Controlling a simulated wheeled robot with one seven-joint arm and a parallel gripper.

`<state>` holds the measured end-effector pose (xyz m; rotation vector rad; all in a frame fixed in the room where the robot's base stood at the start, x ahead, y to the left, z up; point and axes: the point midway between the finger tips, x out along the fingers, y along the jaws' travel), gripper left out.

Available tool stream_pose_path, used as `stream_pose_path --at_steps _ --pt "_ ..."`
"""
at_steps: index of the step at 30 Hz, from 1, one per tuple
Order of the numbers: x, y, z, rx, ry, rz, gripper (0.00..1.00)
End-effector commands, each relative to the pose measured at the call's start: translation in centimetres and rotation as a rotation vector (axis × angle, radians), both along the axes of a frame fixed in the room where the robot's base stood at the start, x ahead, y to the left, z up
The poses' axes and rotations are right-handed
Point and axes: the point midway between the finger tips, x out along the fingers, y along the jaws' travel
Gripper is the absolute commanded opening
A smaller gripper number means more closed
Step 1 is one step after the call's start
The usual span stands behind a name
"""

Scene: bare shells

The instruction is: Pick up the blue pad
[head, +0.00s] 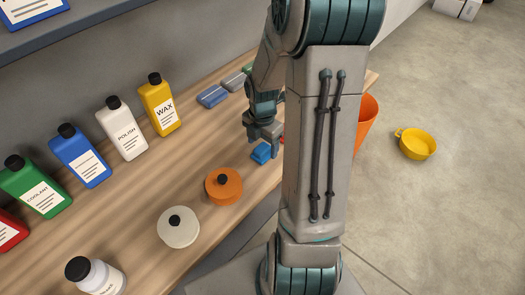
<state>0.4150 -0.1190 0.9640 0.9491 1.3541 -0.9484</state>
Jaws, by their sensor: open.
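A small bright blue piece (262,153), which looks like the blue pad, lies on the wooden bench top near its front edge. My gripper (264,137) is just above it, pointing down with its jaws open. Nothing shows between the fingers. I cannot tell whether the fingertips touch the blue piece. My arm hides the bench right of it. A second, duller blue flat item (212,96) lies farther back on the bench.
A grey item (234,80) lies beside the duller blue one. Bottles, including a yellow wax bottle (160,104), line the wall. An orange round container (223,186) and a white one (178,227) stand nearer. An orange bucket (367,120) shows behind my arm; a yellow pan (417,144) is on the floor.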

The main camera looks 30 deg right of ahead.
Motion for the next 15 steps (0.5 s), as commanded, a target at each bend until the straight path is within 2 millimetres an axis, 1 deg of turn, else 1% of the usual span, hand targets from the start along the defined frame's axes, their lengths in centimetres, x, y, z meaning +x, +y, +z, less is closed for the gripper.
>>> stream_pose_path --at_steps 3,6,9,15 --pt "0.0 0.1 -1.6 0.001 0.005 0.002 0.71" --pt "0.0 0.1 -2.6 0.001 0.003 0.001 0.71" --pt "0.1 0.0 -3.0 0.0 0.0 0.0 0.71" --pt "0.1 0.0 -3.1 0.0 0.0 0.0 0.71"
